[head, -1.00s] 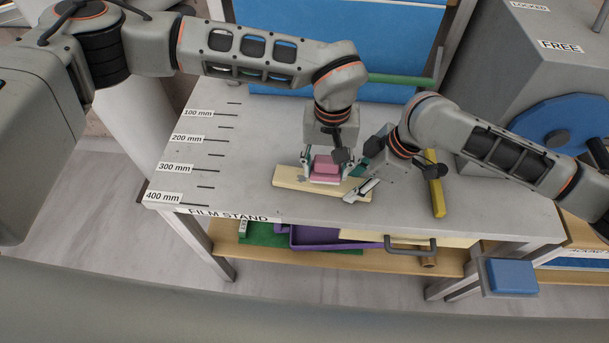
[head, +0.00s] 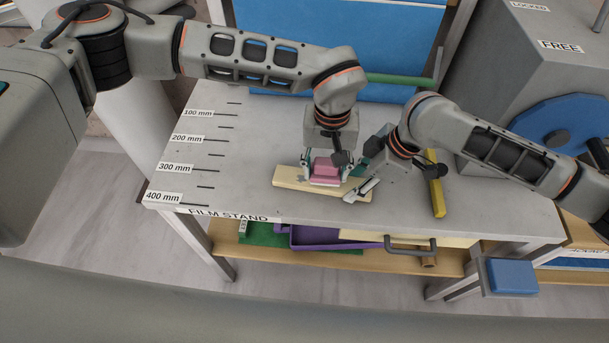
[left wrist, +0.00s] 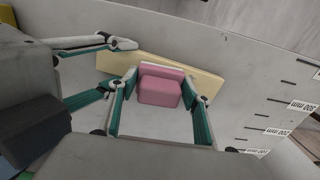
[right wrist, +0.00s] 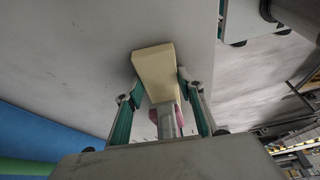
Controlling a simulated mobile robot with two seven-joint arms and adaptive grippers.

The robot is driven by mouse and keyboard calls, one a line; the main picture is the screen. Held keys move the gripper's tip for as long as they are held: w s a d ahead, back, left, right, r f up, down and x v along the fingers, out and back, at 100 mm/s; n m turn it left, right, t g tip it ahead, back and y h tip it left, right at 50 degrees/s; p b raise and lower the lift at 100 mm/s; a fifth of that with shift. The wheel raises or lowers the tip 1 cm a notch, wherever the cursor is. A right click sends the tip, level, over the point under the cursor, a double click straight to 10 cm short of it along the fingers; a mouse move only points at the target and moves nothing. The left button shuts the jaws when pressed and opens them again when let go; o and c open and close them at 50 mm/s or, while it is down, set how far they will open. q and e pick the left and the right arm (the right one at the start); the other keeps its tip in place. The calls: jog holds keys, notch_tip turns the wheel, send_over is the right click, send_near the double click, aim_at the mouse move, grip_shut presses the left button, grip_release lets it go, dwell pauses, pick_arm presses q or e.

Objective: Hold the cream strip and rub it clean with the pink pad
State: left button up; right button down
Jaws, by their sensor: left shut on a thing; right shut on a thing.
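The cream strip (head: 286,176) lies on the grey table, running left to right with a slight downward slant in the head view. A small grey-green mark (head: 301,178) shows on it left of the pad. My left gripper (head: 326,175) points down and is shut on the pink pad (head: 325,169), which sits over the strip's middle with a pale underside. The left wrist view shows the pad (left wrist: 160,88) between the fingers, against the strip (left wrist: 205,82). My right gripper (head: 364,189) is shut on the strip's right end; the right wrist view shows the strip (right wrist: 155,68) between its fingers.
A yellow bar (head: 436,185) lies right of my right gripper. A ruler scale (head: 190,168) marks the table's left side. A grey machine with a blue wheel (head: 565,125) stands at right. A purple tray (head: 330,240) sits on the shelf below. The table's left part is clear.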

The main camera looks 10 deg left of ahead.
aim_at(295, 178)
pick_arm(q)
jog(key=shift+f, duration=0.75)
jog(key=shift+w+a, duration=0.1)
jog(key=shift+a, duration=1.05)
jog(key=shift+w+a+f, duration=0.1)
jog(key=shift+a, duration=0.6)
jog(key=shift+w+a+f, duration=0.1)
jog(key=shift+a, duration=1.7)
jog(key=shift+r, duration=0.15)
jog(key=shift+d, duration=0.1)
jog(key=shift+s+d+r, duration=0.1)
jog(key=shift+d+r, duration=0.05)
jog(key=shift+d, duration=1.15)
